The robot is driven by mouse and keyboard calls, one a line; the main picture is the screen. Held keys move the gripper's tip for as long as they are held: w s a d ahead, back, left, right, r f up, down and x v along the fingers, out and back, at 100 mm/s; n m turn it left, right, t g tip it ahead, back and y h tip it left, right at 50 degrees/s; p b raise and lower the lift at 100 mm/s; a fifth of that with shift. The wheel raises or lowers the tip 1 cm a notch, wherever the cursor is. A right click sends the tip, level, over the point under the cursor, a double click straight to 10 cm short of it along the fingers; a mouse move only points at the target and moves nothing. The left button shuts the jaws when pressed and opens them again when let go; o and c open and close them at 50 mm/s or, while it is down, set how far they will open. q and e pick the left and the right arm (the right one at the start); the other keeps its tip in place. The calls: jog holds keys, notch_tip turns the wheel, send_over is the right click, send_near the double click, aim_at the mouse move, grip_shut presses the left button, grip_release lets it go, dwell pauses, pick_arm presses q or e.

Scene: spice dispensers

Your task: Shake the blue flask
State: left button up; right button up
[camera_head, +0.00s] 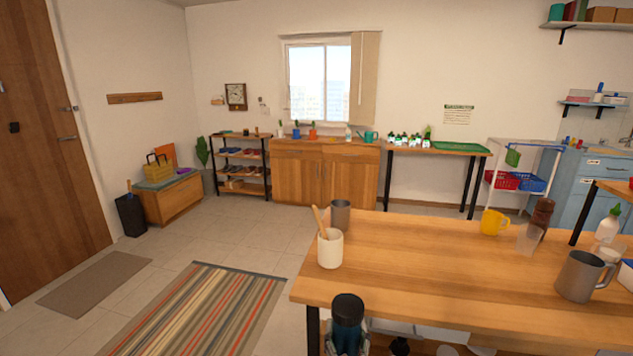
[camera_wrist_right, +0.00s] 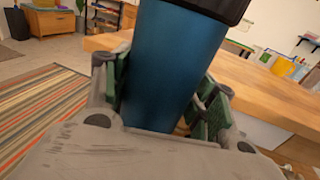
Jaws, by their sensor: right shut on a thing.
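The blue flask (camera_head: 347,335) with a black cap shows at the bottom of the head view, in front of the table's near left edge. My right gripper (camera_head: 347,350) is around its lower part, mostly cut off by the frame's edge. In the right wrist view the blue flask (camera_wrist_right: 168,65) fills the middle, its black cap at the top. My right gripper (camera_wrist_right: 165,90) is shut on it, with green pads on either side. The flask looks slightly tilted in the wrist view. My left gripper is not in view.
The wooden table (camera_head: 440,270) carries a cream cup with a wooden utensil (camera_head: 330,248), a grey tumbler (camera_head: 340,213), a yellow mug (camera_head: 493,222), a brown shaker (camera_head: 541,212) and a metal mug (camera_head: 580,277). A striped rug (camera_head: 205,310) lies on the floor at left.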

jog(key=shift+r, duration=0.25)
dwell(1.2)
jog(key=shift+r, duration=0.1)
dwell(2.7)
